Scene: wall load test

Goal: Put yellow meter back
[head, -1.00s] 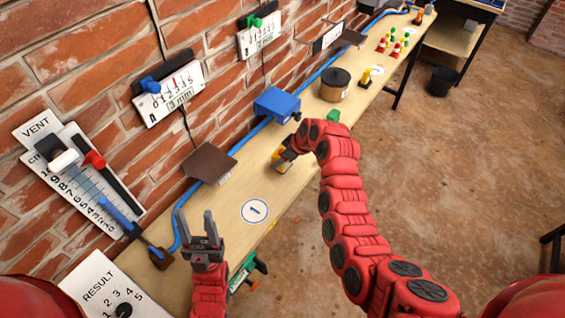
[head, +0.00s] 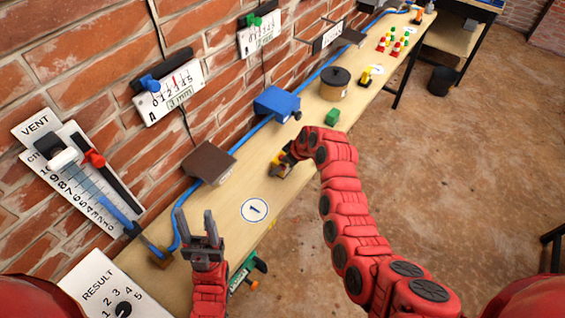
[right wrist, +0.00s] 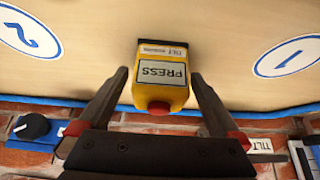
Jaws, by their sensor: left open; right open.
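The yellow meter (right wrist: 165,96) has a PRESS label, a red button and a small TILT tag. It rests on the wooden bench (head: 225,212), near the round "1" mark (head: 254,210). My right gripper (right wrist: 160,78) is open, with a finger on each side of the meter and gaps visible between them. In the head view the gripper partly hides the meter. My left gripper (head: 196,222) is open and empty over the near end of the bench.
Gauges hang on the brick wall. Small cones stand farther back.

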